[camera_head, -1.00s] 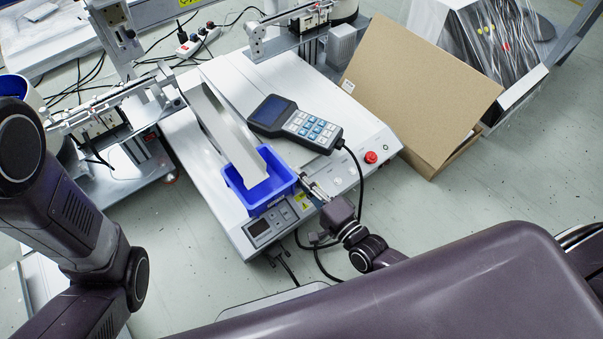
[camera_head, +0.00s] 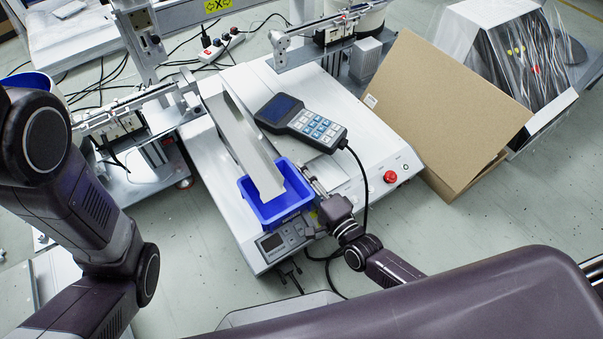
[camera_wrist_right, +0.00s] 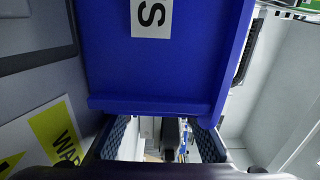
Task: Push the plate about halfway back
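My right gripper (camera_head: 313,184) is low at the machine's front edge, close to the bin's right side and the plate's near end. I cannot tell whether it touches either. In the right wrist view its fingers (camera_wrist_right: 162,138) stand apart with a gap between them, just under the blue bin wall (camera_wrist_right: 180,65). My left gripper is out of view.
A long metal channel (camera_head: 242,143) slants into the bin. A red button (camera_head: 390,177) is at the right. A cardboard box (camera_head: 440,110) stands beside the machine.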

